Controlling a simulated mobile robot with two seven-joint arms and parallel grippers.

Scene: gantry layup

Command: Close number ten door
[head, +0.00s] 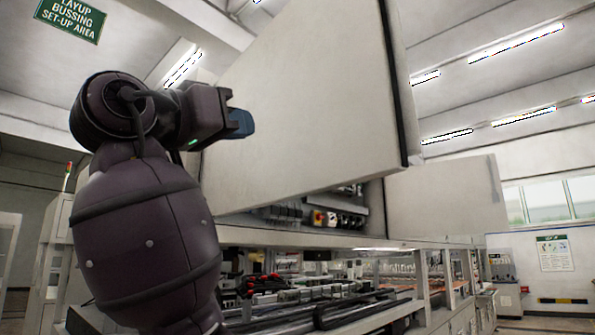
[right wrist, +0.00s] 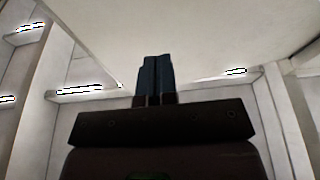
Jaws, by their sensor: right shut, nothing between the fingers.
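A large pale door panel (head: 315,95) stands swung open above the workstation, tilted, with a dark edge strip on its right side. No number shows on it, so I cannot tell whether it is door ten. My right gripper (head: 242,123) is in front of the panel's left part, its blue fingers shut and empty. I cannot tell whether they touch the panel. In the right wrist view the shut fingers (right wrist: 156,78) point up toward a pale surface (right wrist: 190,30). My left gripper is not in view.
A second pale panel (head: 440,197) is further right. A bench (head: 380,312) carries cables and clamps. A green sign (head: 70,16) hangs at the upper left.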

